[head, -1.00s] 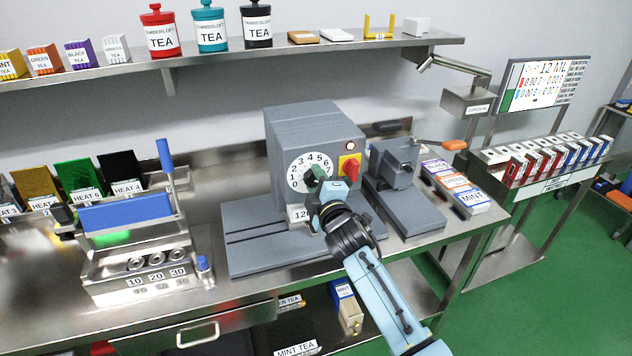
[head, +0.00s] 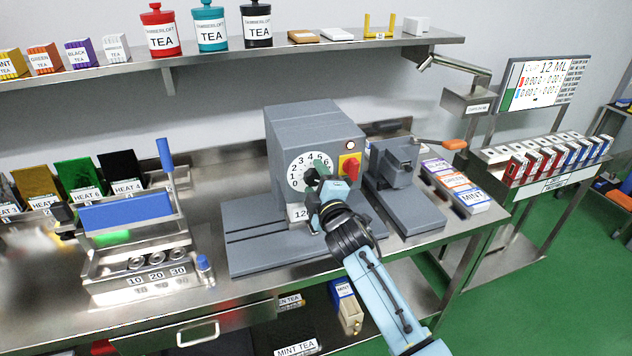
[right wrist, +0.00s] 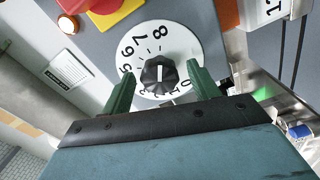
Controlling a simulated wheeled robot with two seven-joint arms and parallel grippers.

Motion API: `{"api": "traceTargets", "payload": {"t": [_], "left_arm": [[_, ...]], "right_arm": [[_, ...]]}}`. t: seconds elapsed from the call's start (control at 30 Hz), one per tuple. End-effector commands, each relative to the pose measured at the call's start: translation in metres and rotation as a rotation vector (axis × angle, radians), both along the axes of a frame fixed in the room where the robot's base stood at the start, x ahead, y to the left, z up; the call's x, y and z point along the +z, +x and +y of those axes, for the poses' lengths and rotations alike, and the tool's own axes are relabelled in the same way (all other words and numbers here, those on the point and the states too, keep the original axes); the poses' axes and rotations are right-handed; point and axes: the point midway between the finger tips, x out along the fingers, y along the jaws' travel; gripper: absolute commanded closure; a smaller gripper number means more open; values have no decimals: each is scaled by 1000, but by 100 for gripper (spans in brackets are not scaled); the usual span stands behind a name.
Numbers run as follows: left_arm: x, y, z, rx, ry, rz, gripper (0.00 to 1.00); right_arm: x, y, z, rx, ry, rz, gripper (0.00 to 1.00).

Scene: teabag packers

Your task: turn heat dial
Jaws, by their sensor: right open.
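The heat dial has a white numbered face (head: 297,168) on the front of a grey machine (head: 300,135). In the right wrist view its black knob (right wrist: 159,73) with a white mark sits in the middle of the face (right wrist: 166,38). My right gripper (head: 315,180) is at the dial in the head view and hides part of it. In the right wrist view the green fingers of my right gripper (right wrist: 158,82) are apart, one on each side of the knob, with visible gaps. My left gripper cannot be made out in these frames.
A red and yellow switch (head: 349,166) sits right of the dial. A grey fixture (head: 395,165) with an orange-tipped lever stands to the right. A blue-topped sealer (head: 125,212) stands to the left. A shelf (head: 240,58) with tins runs above.

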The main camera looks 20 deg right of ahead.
Motion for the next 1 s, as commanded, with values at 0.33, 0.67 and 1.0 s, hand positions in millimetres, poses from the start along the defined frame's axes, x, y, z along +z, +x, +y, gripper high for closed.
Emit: {"api": "traceTargets", "payload": {"t": [0.33,0.67,1.0], "left_arm": [[0,0,0,0,0,0,52],[-3,0,0,0,0,0,52],[-7,0,0,0,0,0,52]], "right_arm": [[0,-24,-1,0,-2,-1,40],[-1,-89,-3,0,-1,1,40],[0,-131,-4,0,0,1,40]]}}
